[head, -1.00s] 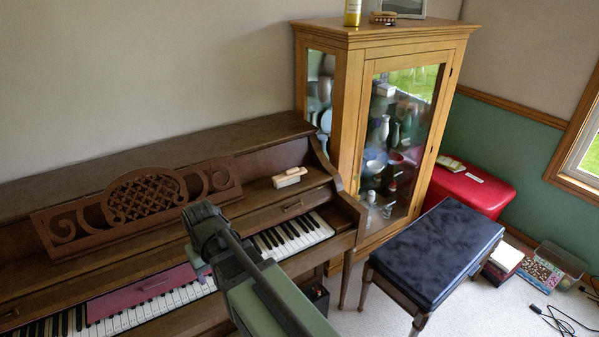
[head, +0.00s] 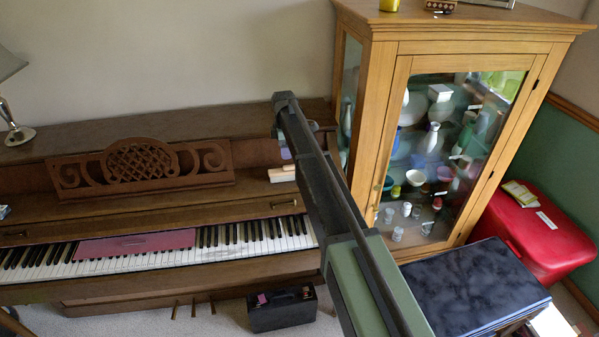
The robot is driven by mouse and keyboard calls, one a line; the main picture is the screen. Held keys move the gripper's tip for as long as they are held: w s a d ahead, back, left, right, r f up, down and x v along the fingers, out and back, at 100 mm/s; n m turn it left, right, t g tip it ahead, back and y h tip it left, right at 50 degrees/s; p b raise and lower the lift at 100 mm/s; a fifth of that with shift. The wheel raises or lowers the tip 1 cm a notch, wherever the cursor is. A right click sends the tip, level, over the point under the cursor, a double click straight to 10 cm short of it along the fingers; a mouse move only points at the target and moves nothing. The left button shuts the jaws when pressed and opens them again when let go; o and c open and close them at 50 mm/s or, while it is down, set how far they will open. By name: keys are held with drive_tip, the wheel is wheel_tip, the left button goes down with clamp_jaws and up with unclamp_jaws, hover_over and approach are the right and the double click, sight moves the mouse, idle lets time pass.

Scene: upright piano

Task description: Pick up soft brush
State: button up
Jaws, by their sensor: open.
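A pale, cream-coloured block-like object (head: 282,174) lies on the piano's upper ledge, right of the carved music rest. It may be the soft brush, but its bristles are not clear, and my arm hides its right end. My gripper (head: 285,150) shows only in part below the dark end of my arm, in front of the piano's back and just above the pale object in the picture. It is open, and I see nothing held in it. It looks apart from the object, though the gap in depth is hard to judge.
The piano (head: 100,255) has a pink folder (head: 135,244) on its keys. A glass-fronted cabinet (head: 455,45) stands close on the right, with a small patterned item (head: 440,6) on top. A dark bench (head: 470,285) and red chest (head: 535,230) are at right; a black box (head: 282,309) is below.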

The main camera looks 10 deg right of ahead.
sight(286, 166)
drive_tip(key=shift+a, duration=0.2)
drive_tip(key=shift+d+f, duration=0.1)
drive_tip(key=shift+f, duration=0.15)
drive_tip(key=f+b, duration=1.1)
drive_tip(key=shift+d, duration=0.2)
drive_tip(key=shift+r, duration=0.3)
drive_tip(key=c, duration=1.1)
drive_tip(key=shift+r, duration=0.15)
wheel_tip(286, 166, up, 20)
drive_tip(key=p, duration=2)
